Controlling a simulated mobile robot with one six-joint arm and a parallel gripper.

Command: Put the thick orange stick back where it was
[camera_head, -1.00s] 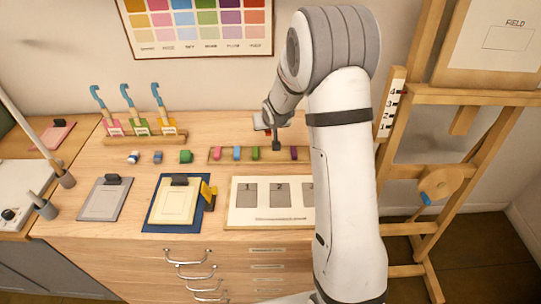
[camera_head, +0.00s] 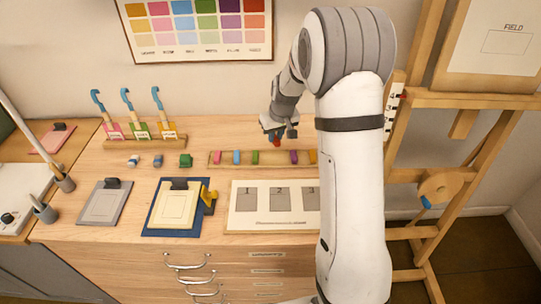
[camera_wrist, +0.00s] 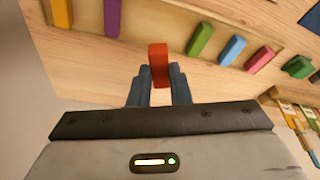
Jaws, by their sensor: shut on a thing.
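My gripper (camera_head: 278,136) is shut on a short, thick orange-red stick (camera_wrist: 158,62), which stands out beyond the fingertips in the wrist view. In the head view the stick (camera_head: 277,142) shows just under the fingers, above the back edge of the wooden stick tray (camera_head: 223,164). The tray holds a pink stick (camera_head: 220,157), a blue stick (camera_head: 236,156), a green stick (camera_head: 255,157), a purple stick (camera_head: 294,157) and a yellow-orange stick (camera_head: 313,157). A wide empty stretch lies between the green and purple sticks, in front of my gripper.
Left of the tray stand a green block (camera_head: 185,160) and two small blue-and-white pieces. A rack (camera_head: 170,141) with blue-handled tools stands behind them. A numbered card (camera_head: 238,222) lies in front of the tray. My arm covers the table's right part.

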